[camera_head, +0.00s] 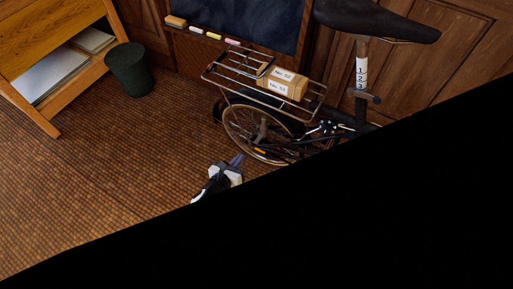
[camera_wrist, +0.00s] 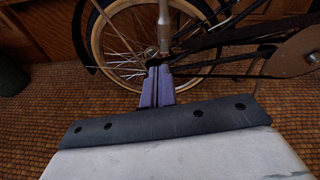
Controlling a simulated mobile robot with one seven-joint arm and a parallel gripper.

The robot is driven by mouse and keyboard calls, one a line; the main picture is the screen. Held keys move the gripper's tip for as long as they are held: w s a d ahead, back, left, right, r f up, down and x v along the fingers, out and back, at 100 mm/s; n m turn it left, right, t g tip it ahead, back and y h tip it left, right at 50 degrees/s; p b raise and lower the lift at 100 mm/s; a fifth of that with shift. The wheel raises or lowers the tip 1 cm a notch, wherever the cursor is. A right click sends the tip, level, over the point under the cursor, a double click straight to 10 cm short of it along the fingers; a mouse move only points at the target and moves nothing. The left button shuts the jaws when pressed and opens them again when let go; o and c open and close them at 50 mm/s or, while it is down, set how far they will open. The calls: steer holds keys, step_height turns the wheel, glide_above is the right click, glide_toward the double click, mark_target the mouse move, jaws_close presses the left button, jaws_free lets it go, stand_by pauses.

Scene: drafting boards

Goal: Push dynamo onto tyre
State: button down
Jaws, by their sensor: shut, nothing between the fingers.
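The rear wheel's pale tan tyre (camera_head: 226,124) shows in the head view under the bicycle's rack; it also shows in the wrist view (camera_wrist: 97,40). In the wrist view a grey upright metal part (camera_wrist: 164,25) stands in front of the wheel. It may be the dynamo, but I cannot tell for sure. My gripper (camera_head: 238,159) is low, on the near side of the wheel. Its purple fingers (camera_wrist: 160,70) are together and empty, with their tips just below the grey part in the wrist picture. I cannot tell whether they touch it.
The rack (camera_head: 228,75) carries a cardboard box (camera_head: 283,82). The saddle (camera_head: 378,20) is above right. A dark green bin (camera_head: 130,70) and a wooden desk (camera_head: 50,45) stand at left. The tiled floor (camera_head: 110,160) between is clear. Black fills the head view's lower right.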

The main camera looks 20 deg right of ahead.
step_height(320, 180, down, 7)
steer(key=m+g+b, duration=0.1)
steer(key=m+b, duration=0.1)
steer(key=b, duration=0.1)
steer(key=shift+w+d+b, duration=0.35)
steer(key=b+x, duration=0.2)
steer(key=x, duration=0.8)
steer(key=shift+r+p, duration=0.6)
steer(key=shift+r, duration=1.35)
